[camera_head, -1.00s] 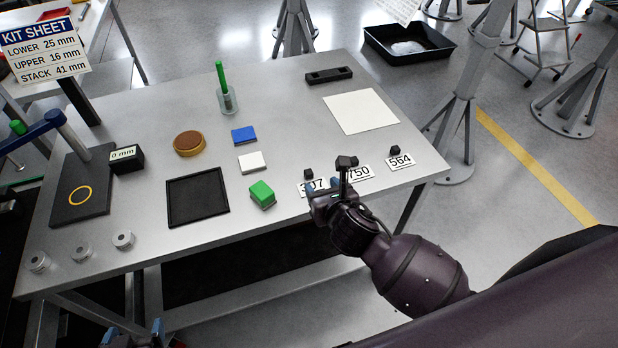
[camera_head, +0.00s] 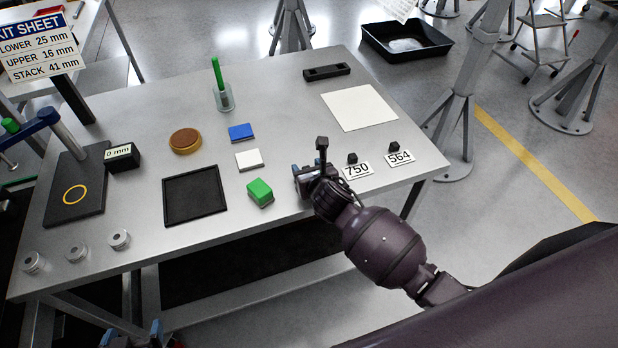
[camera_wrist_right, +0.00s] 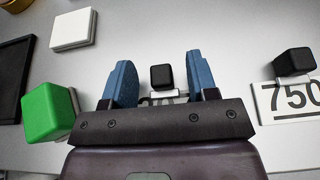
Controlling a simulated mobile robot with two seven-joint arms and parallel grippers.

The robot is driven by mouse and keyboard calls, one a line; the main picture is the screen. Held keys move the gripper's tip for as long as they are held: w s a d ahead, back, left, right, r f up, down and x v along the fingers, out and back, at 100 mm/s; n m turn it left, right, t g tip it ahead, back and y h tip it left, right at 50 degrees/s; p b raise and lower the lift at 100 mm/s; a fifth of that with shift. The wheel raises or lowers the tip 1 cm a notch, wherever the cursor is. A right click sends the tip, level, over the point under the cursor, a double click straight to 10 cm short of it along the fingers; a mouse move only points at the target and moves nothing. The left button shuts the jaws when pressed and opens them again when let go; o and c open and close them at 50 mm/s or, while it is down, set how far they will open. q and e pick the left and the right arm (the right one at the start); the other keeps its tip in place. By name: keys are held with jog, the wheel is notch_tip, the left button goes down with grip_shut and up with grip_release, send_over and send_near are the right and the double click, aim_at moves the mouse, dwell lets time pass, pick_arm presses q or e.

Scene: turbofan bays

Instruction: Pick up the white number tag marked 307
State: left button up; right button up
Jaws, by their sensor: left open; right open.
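The tag with the partly hidden number (camera_wrist_right: 169,97) lies on the grey table in the right wrist view, its black block (camera_wrist_right: 162,77) between my right fingers. My right gripper (camera_wrist_right: 160,80) is open, its blue fingers either side of the block with gaps. Its body covers most of the tag's digits. In the head view, my right gripper (camera_head: 308,172) hides this tag, which stood there as 307 earlier. Tags 750 (camera_head: 357,171) and 564 (camera_head: 400,158) lie to its right, each with a black block. My left gripper (camera_head: 131,335) is open at the bottom edge, below the table front.
A green block (camera_head: 260,192) sits just left of my right gripper. A white square (camera_head: 249,160), blue square (camera_head: 241,132) and black tray (camera_head: 194,196) lie further left. A white sheet (camera_head: 359,107) lies behind the tags. The table's front edge is close to the tags.

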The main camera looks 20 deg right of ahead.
jog(key=shift+w+f, duration=0.15)
jog(key=shift+w, duration=0.15)
grip_shut()
